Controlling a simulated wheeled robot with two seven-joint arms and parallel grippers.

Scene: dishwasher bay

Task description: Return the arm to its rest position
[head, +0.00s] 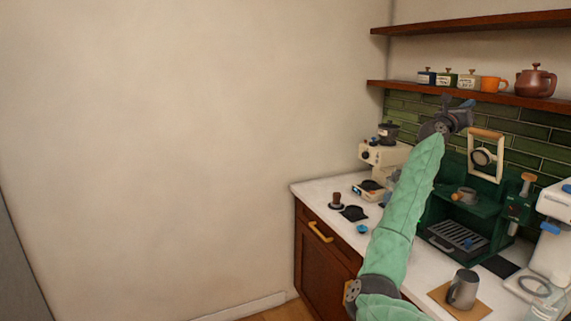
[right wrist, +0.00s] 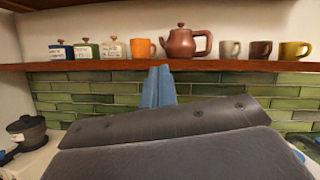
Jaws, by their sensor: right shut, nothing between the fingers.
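My right arm, in a green padded sleeve, rises from the bottom of the head view over the counter. My right gripper (head: 462,107) is at its upper end, in front of the green tiled wall and just below the lower shelf. In the right wrist view the blue fingers (right wrist: 158,88) are together with nothing between them, pointing toward the wall and shelf. My left gripper is not in view.
A wooden shelf (head: 450,93) holds canisters, an orange mug (head: 493,84) and a brown teapot (head: 536,81). The white counter (head: 335,222) carries a grinder (head: 384,160), a green espresso machine (head: 436,213) and a metal pitcher (head: 463,290). The left side, by the bare wall, is open.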

